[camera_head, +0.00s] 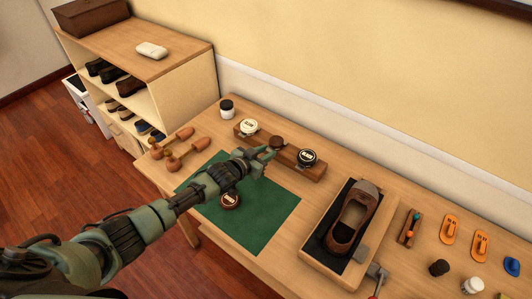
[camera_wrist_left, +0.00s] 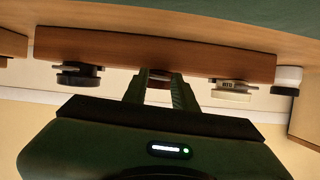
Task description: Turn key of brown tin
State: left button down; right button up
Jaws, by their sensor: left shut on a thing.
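The brown tin (camera_head: 276,143) sits in the middle of a wooden rack (camera_head: 318,172) at the back of the table, between a white-topped tin (camera_head: 248,126) and a black-topped tin (camera_head: 307,156). My left gripper (camera_head: 267,154) is at the front of the brown tin. In the left wrist view, which looks upside down, the fingers of the gripper (camera_wrist_left: 160,88) close around the front of the brown tin (camera_wrist_left: 158,74). Its key is hidden between them. The neighbouring tins show small side keys. My right gripper is not in view.
Wooden shoe trees (camera_head: 180,155) lie left, a black-lidded white jar (camera_head: 227,108) stands behind. A brown shoe (camera_head: 352,218) stands on a holder at the right.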

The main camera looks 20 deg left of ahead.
pick_arm(q)
jog(key=shift+n, duration=0.3)
dwell(0.4)
jog(key=c, duration=1.1)
grip_release()
jog(key=shift+v, duration=3.95)
